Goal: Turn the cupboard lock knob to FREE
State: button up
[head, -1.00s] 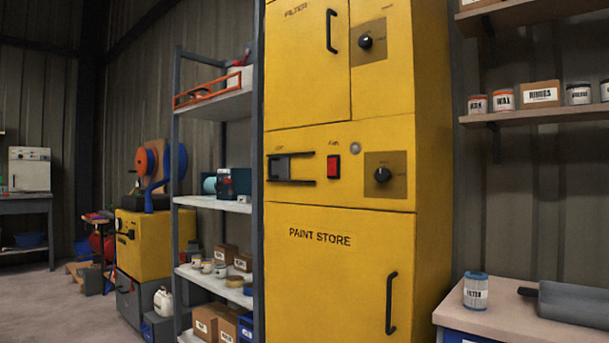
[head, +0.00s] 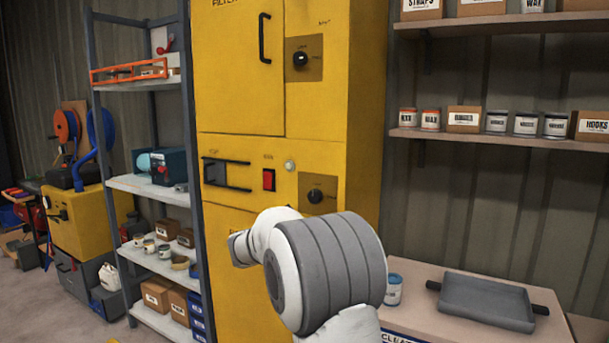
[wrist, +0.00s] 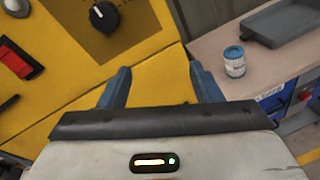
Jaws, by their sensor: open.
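A yellow cabinet (head: 240,118) carries two black round knobs on brown plates. The upper knob (head: 301,60) is beside the FILTER door. The lower knob (head: 316,196) is on the middle panel, right of a red switch (head: 268,180). A knob also shows at the top of the wrist view (wrist: 103,16), its white mark pointing up-left. I cannot read the plates' lettering or tell which knob is the cupboard lock. My gripper (wrist: 162,85) is open and empty, its blue fingers apart below the knob in the wrist view. In the head view my arm hides it and most of the PAINT STORE door.
A bench (head: 410,273) at right holds a labelled can (head: 393,290) and a grey tray (head: 487,300). A shelving unit (head: 150,186) stands left of the cabinet. A black-handled slide or latch (head: 227,174) sits on the middle panel. Wall shelves (head: 500,138) hang at right.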

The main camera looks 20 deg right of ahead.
aim_at(313, 196)
jog(key=w+r+n+t+h+p, duration=0.1)
jog(key=w+r+n+t+p, duration=0.15)
jog(key=w+r, duration=0.3)
jog(key=shift+n, duration=0.25)
jog(key=x, duration=0.6)
jog(key=shift+d+r, duration=0.1)
jog(key=shift+d, duration=0.3)
